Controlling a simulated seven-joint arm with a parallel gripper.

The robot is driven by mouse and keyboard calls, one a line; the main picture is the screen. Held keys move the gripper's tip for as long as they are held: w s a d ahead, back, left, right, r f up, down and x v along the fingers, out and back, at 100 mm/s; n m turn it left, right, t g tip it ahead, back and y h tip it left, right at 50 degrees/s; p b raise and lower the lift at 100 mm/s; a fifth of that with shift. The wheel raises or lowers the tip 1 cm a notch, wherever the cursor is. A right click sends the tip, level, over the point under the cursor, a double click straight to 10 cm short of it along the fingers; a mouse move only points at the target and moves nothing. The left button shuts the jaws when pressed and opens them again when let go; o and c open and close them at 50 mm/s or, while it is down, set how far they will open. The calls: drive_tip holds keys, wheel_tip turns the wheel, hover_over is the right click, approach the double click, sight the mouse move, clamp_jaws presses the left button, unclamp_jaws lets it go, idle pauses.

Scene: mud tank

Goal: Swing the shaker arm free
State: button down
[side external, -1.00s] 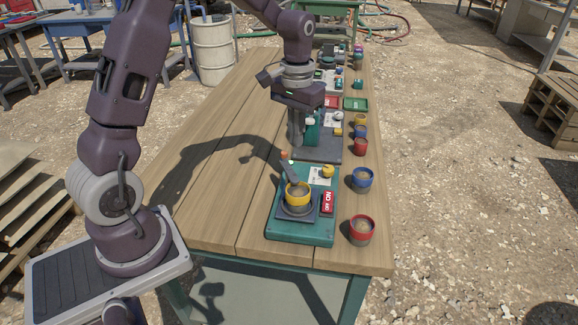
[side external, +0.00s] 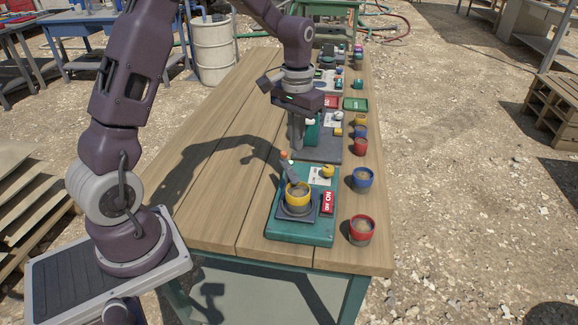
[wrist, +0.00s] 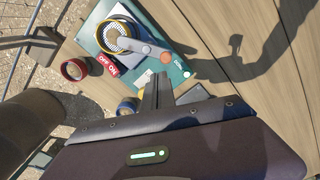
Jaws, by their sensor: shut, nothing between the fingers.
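The shaker stands on a green base (side external: 292,231) near the front of the bench, with a yellow-rimmed mesh cup (side external: 298,195) on it. Its grey shaker arm (side external: 291,172) reaches from the cup toward the back left. In the wrist view, the arm (wrist: 147,46) runs right from the yellow-rimmed cup (wrist: 116,38), with an orange disc (wrist: 165,57) beside its end. My gripper (side external: 296,148) is shut and empty, upright behind the shaker. In the wrist view its fingers (wrist: 157,82) show a little short of the arm; I cannot tell whether they touch it.
A red OFF/ON switch plate (side external: 327,202) and a yellow knob (side external: 327,171) sit on the base. A red-rimmed cup (side external: 362,230) and a blue cup (side external: 362,179) stand along the right. More devices stand behind my gripper. The bench's left side is clear.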

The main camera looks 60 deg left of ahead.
sight(282, 153)
drive_tip(key=shift+f, duration=1.5)
drive_tip(key=shift+s, duration=0.1)
drive_tip(key=shift+s+a, duration=0.2)
drive_tip(key=shift+s, duration=0.55)
drive_tip(key=shift+s+a, duration=0.2)
drive_tip(key=shift+s, duration=0.7)
drive_tip(key=shift+w+a+r, duration=0.1)
drive_tip(key=shift+w+a, duration=0.3)
drive_tip(key=shift+a, duration=0.1)
drive_tip(key=shift+r, duration=3.45)
